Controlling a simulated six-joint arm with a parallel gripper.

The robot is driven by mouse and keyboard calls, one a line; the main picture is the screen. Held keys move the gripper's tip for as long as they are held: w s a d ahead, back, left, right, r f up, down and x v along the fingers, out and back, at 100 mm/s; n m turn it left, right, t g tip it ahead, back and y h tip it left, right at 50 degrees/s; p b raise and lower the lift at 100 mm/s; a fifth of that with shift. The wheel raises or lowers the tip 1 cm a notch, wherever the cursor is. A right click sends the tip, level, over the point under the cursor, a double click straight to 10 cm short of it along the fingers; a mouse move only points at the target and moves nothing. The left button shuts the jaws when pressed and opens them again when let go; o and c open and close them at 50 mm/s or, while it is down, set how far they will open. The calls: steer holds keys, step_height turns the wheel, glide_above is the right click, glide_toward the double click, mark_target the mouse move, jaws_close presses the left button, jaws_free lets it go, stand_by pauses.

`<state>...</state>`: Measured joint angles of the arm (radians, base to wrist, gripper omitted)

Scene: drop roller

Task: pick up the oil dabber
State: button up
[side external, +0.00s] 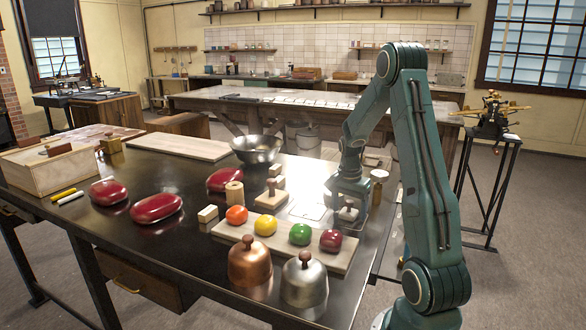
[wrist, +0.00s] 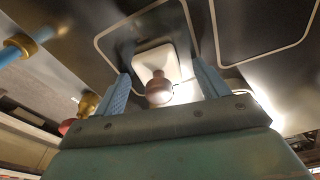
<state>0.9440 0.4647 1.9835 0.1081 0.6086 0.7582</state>
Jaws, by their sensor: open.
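A knob-handled pad with a brownish round knob and a pale square base, which looks like the oil dabber (wrist: 160,92), stands on the dark table in the wrist view. In the side view it shows small under my gripper (side external: 348,213). My gripper (side external: 349,201) points down over it. In the wrist view my gripper's two blue fingers (wrist: 160,75) are apart, one on each side of the knob. I cannot tell whether either finger touches it. Part of the pad is hidden by the gripper in the side view.
Left of my gripper stand a wooden knob-handled block (side external: 271,199) and a wooden roll (side external: 234,194). A board (side external: 285,248) with several coloured rounded pieces lies in front, with copper (side external: 250,262) and silver (side external: 304,280) domes nearer. A metal bowl (side external: 256,150) stands behind.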

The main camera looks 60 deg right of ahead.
mark_target(350, 201)
steer(key=shift+c, duration=0.2)
steer(key=c, duration=1)
steer(key=shift+r, duration=0.1)
step_height(350, 201, up, 20)
steer(key=shift+f, duration=0.1)
steer(key=shift+c, duration=0.2)
stand_by(0.5)
